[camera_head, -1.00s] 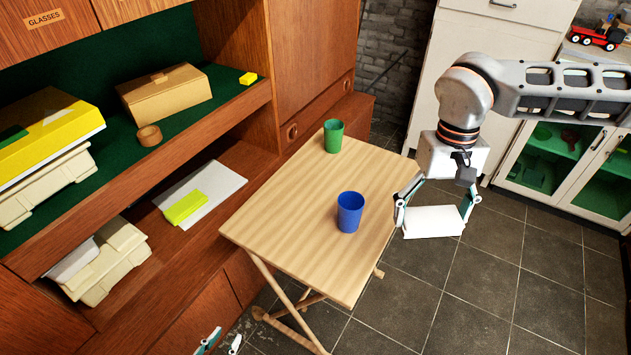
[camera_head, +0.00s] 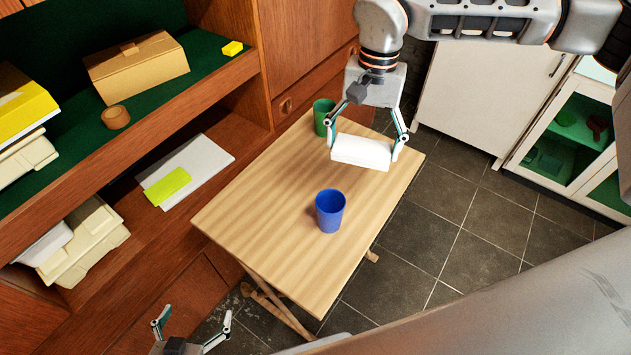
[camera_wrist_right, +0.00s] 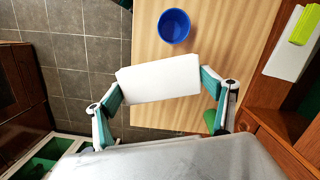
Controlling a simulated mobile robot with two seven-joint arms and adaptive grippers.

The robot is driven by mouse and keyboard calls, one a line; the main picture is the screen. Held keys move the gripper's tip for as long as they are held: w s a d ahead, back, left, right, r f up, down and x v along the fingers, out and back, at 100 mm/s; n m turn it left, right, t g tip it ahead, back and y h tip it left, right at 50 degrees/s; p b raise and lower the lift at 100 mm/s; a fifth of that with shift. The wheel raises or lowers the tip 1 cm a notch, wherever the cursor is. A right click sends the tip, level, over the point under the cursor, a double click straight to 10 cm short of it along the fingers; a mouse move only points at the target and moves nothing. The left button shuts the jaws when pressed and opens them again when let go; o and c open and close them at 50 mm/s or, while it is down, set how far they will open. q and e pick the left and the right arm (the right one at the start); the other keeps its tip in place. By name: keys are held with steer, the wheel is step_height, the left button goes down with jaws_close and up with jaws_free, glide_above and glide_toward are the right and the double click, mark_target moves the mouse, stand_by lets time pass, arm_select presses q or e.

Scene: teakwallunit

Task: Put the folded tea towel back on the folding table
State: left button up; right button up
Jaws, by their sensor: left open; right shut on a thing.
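The folded tea towel is a white, flat block (camera_head: 362,152). My right gripper (camera_head: 364,146) is shut on it, with one finger at each end, and holds it over the far right part of the folding table (camera_head: 270,210). The towel also shows between the fingers in the right wrist view (camera_wrist_right: 158,82), where it partly overlaps the table's edge. I cannot tell how high it is above the tabletop. My left gripper (camera_head: 190,335) is open and empty at the bottom left, low beside the wall unit.
A blue cup (camera_head: 330,210) stands on the table in front of the towel. A green cup (camera_head: 324,117) stands at the far edge, close to my right gripper's left finger. The table's left and near parts are clear. The wall unit's shelf (camera_head: 150,130) runs along the left.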

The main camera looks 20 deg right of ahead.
mark_target(346, 135)
steer(key=w+m, duration=0.1)
steer(key=m, duration=0.3)
steer(key=w+a+r+m, duration=0.1)
steer(key=m, duration=0.1)
steer(key=shift+w+a+m+t, duration=0.1)
steer(key=shift+w+m+t, duration=0.2)
steer(key=shift+w+m, duration=0.1)
steer(key=m, duration=0.2)
steer(key=w+m, duration=0.1)
steer(key=m, duration=0.1)
steer(key=shift+a+r+t+y+p, duration=0.25)
steer(key=shift+a+t+y+p, duration=0.05)
steer(key=shift+a+p, duration=0.05)
steer(key=w+m, duration=0.1)
steer(key=m, duration=0.2)
steer(key=w+m, duration=0.1)
steer(key=m, duration=0.3)
steer(key=w+a+r+m+t, duration=0.1)
steer(key=m, duration=0.2)
steer(key=shift+w+m+p, duration=0.15)
steer(key=shift+m+p, duration=0.15)
steer(key=shift+m, duration=0.1)
step_height(346, 135, down, 16)
steer(key=shift+r, duration=0.1)
steer(key=shift+f, duration=2.05)
